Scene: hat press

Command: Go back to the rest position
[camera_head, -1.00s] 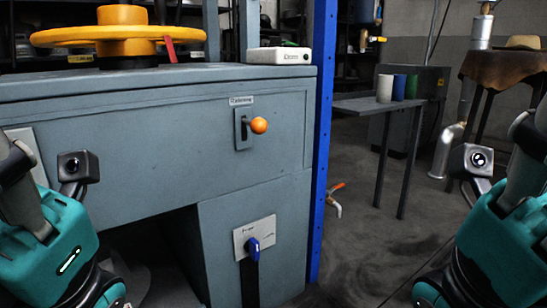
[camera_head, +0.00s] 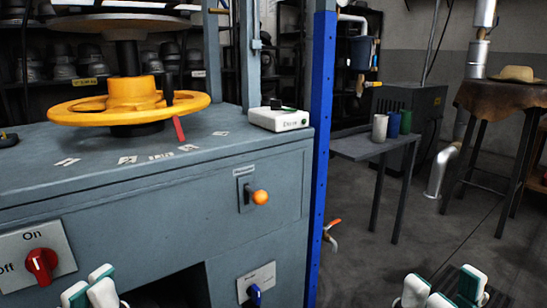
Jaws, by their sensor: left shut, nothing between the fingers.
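My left gripper (camera_head: 90,290) shows at the bottom left edge, in front of the grey press cabinet (camera_head: 130,230). Its white and teal fingertips are close together, with nothing between them. My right gripper (camera_head: 443,290) shows at the bottom right, over the dark floor. Its fingertips are apart, with nothing seen between them. Both grippers are cut off by the lower picture edge, so their bodies are hidden. Neither appears to touch anything.
A side table (camera_head: 365,147) holds several cups.

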